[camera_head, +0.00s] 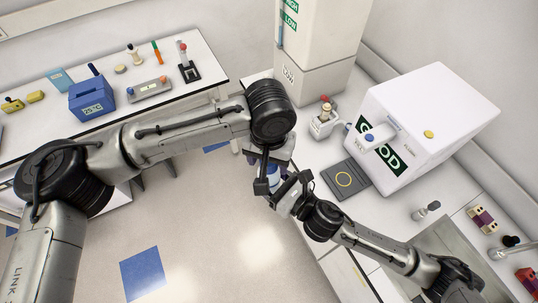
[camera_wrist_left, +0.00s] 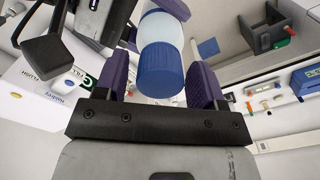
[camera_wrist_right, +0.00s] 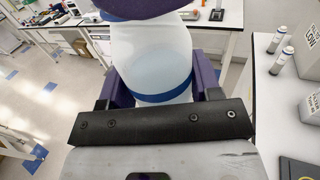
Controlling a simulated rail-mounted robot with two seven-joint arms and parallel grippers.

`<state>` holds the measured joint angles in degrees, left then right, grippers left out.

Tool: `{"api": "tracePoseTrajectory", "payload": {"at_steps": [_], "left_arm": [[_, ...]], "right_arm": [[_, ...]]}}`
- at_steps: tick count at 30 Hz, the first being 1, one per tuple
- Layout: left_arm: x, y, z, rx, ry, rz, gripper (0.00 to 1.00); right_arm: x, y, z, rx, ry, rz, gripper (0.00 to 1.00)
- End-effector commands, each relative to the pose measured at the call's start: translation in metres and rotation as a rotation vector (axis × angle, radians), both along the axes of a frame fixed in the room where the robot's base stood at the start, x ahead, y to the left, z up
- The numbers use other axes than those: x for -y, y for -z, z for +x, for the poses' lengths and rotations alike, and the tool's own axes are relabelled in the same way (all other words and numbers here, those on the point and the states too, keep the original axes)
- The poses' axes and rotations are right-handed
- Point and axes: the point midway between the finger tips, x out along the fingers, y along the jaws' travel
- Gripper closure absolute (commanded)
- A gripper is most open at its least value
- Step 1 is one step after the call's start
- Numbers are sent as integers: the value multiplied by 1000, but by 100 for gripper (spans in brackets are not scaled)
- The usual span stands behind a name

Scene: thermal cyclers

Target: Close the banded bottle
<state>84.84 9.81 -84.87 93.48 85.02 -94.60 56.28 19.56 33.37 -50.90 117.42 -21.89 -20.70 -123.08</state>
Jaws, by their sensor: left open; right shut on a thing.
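The banded bottle is pale and translucent with a blue band; its body (camera_wrist_right: 152,58) fills the middle of the right wrist view. My right gripper (camera_wrist_right: 162,88) is shut on the body, with a purple finger on each side. The blue ribbed cap (camera_wrist_left: 160,70) sits at the bottle's end in the left wrist view, in line with the body. My left gripper (camera_wrist_left: 160,85) is open, its purple fingers either side of the cap with gaps showing. In the head view a blue part of the bottle (camera_head: 272,178) shows between the arms, mostly hidden. I cannot tell how tight the cap is.
The two grippers are close together over the floor gap between benches. A blue box (camera_head: 92,100) and small tools stand on the left bench.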

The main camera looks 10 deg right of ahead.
Motion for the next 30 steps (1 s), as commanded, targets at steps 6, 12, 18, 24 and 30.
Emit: {"api": "tracePoseTrajectory", "payload": {"at_steps": [6,12,18,24,30], "left_arm": [[0,0,0,-1,0,0,46],[0,0,0,-1,0,0,65],[0,0,0,-1,0,0,84],[0,1,0,-2,108,0,86],[0,1,0,-3,485,1,86]], "right_arm": [[0,0,0,1,0,1,100],[0,0,0,1,0,1,100],[0,0,0,1,0,1,100],[0,0,0,1,0,1,100],[0,0,0,1,0,1,100]]}}
